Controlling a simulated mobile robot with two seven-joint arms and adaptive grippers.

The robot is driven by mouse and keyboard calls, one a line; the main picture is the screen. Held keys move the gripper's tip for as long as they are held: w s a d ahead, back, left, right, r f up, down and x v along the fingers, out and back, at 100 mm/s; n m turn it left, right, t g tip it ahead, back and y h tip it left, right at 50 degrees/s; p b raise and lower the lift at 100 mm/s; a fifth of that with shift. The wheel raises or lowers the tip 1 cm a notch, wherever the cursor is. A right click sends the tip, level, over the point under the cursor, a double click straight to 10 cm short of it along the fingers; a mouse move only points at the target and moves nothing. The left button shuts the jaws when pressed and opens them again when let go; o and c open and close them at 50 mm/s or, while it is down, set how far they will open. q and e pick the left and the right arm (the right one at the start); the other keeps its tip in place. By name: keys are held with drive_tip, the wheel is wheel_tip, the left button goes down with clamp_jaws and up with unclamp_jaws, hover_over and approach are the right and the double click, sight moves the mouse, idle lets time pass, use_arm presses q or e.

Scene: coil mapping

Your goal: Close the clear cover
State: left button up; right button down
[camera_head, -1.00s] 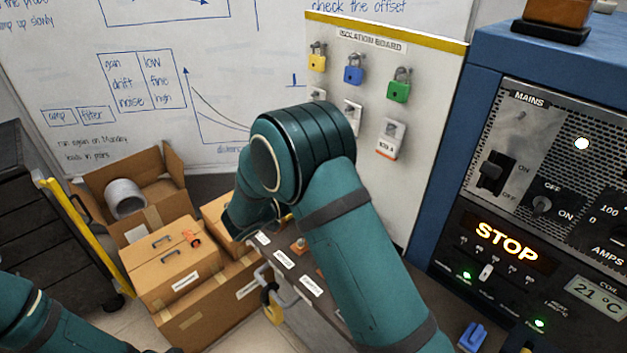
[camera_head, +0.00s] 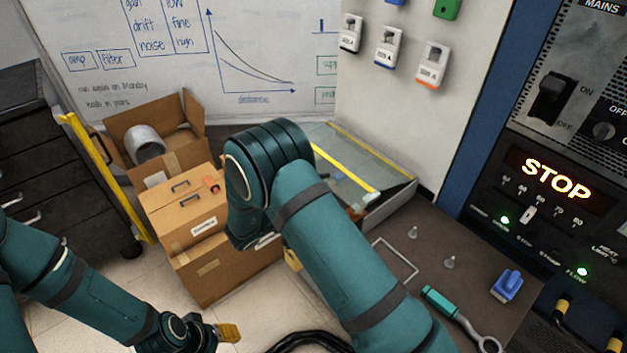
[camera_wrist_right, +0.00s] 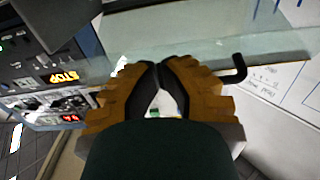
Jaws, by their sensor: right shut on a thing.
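The clear cover (camera_wrist_right: 205,48) shows as a pale see-through panel across the upper part of the right wrist view. In the head view a grey box with glassy panels and yellow stripes (camera_head: 372,178) stands at the back of the bench, partly hidden by my right arm. How far the cover stands open is unclear. The right gripper is hidden there behind the arm. My left gripper (camera_head: 228,333) is low at the left over the floor, its fingers too small to judge.
Cardboard boxes (camera_head: 200,215) stand on the floor at the left, next to a dark drawer cabinet (camera_head: 40,180). On the bench lie a teal-handled tool (camera_head: 440,300) and a blue block (camera_head: 507,285). The control panel (camera_head: 550,180) rises at the right.

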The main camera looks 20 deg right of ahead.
wheel_tip(320, 180, down, 3)
drive_tip(key=shift+r+b, duration=0.1)
drive_tip(key=shift+b, duration=0.3)
drive_tip(key=shift+a, duration=0.1)
idle(1.2)
